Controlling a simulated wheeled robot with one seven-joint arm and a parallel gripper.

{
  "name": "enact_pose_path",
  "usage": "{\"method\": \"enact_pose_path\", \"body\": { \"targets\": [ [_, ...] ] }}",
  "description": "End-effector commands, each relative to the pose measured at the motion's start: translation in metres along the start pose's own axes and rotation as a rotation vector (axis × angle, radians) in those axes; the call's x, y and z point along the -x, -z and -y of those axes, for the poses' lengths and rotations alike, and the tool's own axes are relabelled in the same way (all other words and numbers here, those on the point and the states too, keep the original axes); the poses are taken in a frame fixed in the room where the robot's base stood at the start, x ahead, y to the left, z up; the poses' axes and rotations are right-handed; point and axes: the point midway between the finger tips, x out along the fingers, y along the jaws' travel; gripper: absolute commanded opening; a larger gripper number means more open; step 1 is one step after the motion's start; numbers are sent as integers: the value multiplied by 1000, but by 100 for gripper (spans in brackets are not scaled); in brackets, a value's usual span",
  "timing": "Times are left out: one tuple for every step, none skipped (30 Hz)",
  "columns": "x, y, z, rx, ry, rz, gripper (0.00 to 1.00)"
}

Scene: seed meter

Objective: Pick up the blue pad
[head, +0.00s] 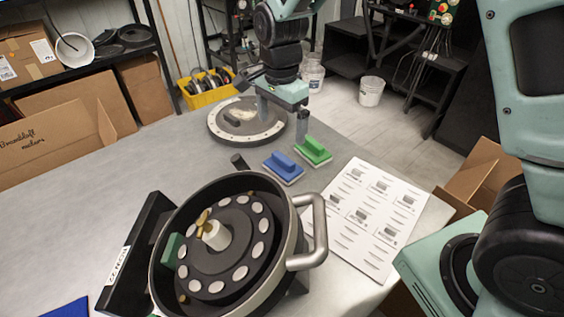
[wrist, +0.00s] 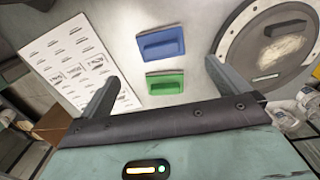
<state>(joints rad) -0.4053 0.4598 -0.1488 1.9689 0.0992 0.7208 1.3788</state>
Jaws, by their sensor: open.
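The blue pad (head: 283,167), a flat block with a raised grip, lies on the grey table. It also shows in the wrist view (wrist: 161,43), beyond the fingertips. A green pad (head: 312,151) of the same shape lies beside it, to its right and a little behind. In the wrist view the green pad (wrist: 165,83) is nearer my gripper than the blue one. My gripper (head: 286,116) is open and empty above the table, behind the pads in the head view. In the wrist view its two fingers (wrist: 163,85) stand wide apart, touching neither pad.
A round seed meter housing (head: 290,195) with a metal handle stands in front of the pads. A white printed sheet (head: 365,215) lies to their right. A round plate (head: 222,127) lies behind on the left. A short dark cylinder (head: 239,161) lies left of the blue pad.

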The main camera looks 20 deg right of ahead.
Motion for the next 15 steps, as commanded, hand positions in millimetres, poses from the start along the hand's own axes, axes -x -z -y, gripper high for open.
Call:
{"method": "enact_pose_path", "body": {
  "targets": [
    [-11, 0, -1, -1, -7, 1, 100],
    [-17, 0, -1, -1, -5, 1, 100],
    [-26, 0, -1, 0, -5, 1, 100],
    [-32, 0, -1, 0, -5, 1, 100],
    [-38, 0, -1, 0, -5, 1, 100],
    [-46, 0, -1, -1, -5, 1, 100],
    [-51, 1, -1, -1, -5, 1, 100],
    [-56, 1, -1, -1, -5, 1, 100],
    [-62, 0, -1, -1, -4, 1, 100],
    [-66, 0, -1, 0, -4, 1, 100],
    [-69, 0, 0, 0, -2, 1, 100],
    [-72, 0, 0, 0, -2, 1, 100],
    [-74, 0, 0, 0, -2, 1, 100],
    [-76, 0, 0, 0, -1, 1, 100],
    [-78, 0, 0, 0, 0, 1, 100]
  ]
}}
